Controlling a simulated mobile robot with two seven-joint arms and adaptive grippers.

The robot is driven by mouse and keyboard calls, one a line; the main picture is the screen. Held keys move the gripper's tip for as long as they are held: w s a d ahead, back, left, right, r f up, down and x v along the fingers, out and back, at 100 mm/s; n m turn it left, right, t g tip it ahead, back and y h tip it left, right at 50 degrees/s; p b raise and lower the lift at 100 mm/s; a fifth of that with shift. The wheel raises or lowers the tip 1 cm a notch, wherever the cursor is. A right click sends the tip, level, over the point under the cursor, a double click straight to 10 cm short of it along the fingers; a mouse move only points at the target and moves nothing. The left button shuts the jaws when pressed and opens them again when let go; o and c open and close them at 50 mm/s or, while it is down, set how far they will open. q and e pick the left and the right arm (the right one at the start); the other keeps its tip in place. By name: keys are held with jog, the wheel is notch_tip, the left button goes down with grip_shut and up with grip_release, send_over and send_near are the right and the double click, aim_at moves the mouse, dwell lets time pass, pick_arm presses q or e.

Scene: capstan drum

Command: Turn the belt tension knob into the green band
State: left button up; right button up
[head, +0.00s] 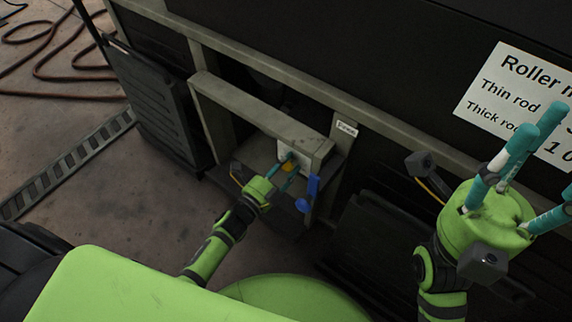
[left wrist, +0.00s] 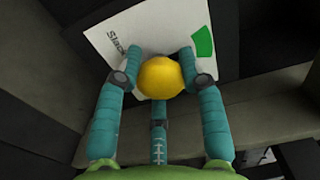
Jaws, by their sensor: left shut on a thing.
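The yellow belt tension knob (left wrist: 160,77) sits in front of a white dial plate (left wrist: 122,22). The plate carries a green band (left wrist: 203,42) at its upper right and partly hidden lettering at its left. My left gripper (left wrist: 163,62) is shut on the knob, with teal fingers on both sides and one below. In the head view the knob (head: 289,166) shows small between the fingers of my left gripper (head: 287,172), inside the frame opening. Any pointer on the knob is hidden. My right gripper (head: 528,158) is raised at the right with its fingers spread, empty.
A blue handle (head: 312,187) hangs right of the knob, close to my left fingers. Grey frame beams (head: 250,105) surround the opening. A roller sign (head: 500,85) is on the dark panel at right. A reddish hose (head: 60,50) lies on the floor at left.

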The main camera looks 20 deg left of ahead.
pick_arm(q)
jog(key=shift+a+m, duration=0.3)
jog(key=shift+m, duration=0.2)
jog(key=o, duration=1.1)
jog(key=shift+o, duration=0.2)
jog(key=shift+d, duration=0.1)
jog(key=shift+s, duration=0.2)
jog(key=v, duration=1.1)
jog(key=shift+s, duration=0.25)
